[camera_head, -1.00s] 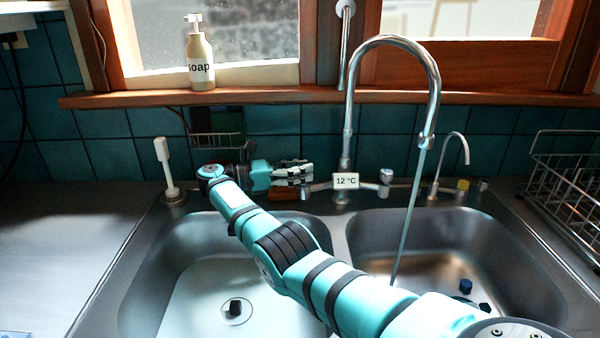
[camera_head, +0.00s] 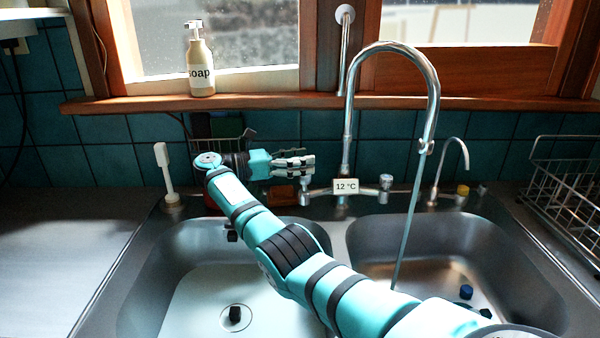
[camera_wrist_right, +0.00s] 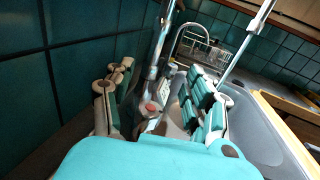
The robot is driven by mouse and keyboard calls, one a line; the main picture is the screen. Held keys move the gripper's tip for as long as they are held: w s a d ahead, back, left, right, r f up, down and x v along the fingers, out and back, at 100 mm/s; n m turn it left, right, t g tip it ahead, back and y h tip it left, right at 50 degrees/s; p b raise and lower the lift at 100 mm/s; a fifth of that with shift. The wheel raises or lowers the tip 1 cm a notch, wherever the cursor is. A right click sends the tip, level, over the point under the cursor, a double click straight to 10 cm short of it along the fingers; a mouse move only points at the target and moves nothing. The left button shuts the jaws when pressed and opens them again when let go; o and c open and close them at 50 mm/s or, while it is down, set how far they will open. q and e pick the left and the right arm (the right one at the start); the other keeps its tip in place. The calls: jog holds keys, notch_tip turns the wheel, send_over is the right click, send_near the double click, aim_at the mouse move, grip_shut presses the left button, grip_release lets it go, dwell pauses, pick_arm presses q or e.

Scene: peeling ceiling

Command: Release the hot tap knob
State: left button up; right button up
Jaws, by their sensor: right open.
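The hot tap knob (camera_head: 304,191) is the metal knob at the left end of the mixer tap, beside the 12 °C display (camera_head: 345,186). In the right wrist view it shows a red dot (camera_wrist_right: 151,107) and lies between the spread fingers in the picture. My right gripper (camera_head: 309,165) reaches in from its left in the head view, fingertips just above the knob. It is open and holds nothing; the fingers look clear of the knob in the head view. It also shows in the right wrist view (camera_wrist_right: 160,100). My left gripper is out of view.
A thin stream of water (camera_head: 409,220) falls from the tall spout (camera_head: 432,110) into the right basin. A soap bottle (camera_head: 201,65) stands on the window sill, a white brush (camera_head: 166,173) at the left rear and a wire rack (camera_head: 565,185) at the right.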

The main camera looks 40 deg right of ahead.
notch_tip(320, 180, up, 6)
jog(key=shift+f, duration=0.15)
jog(key=shift+f, duration=0.1)
dwell(0.5)
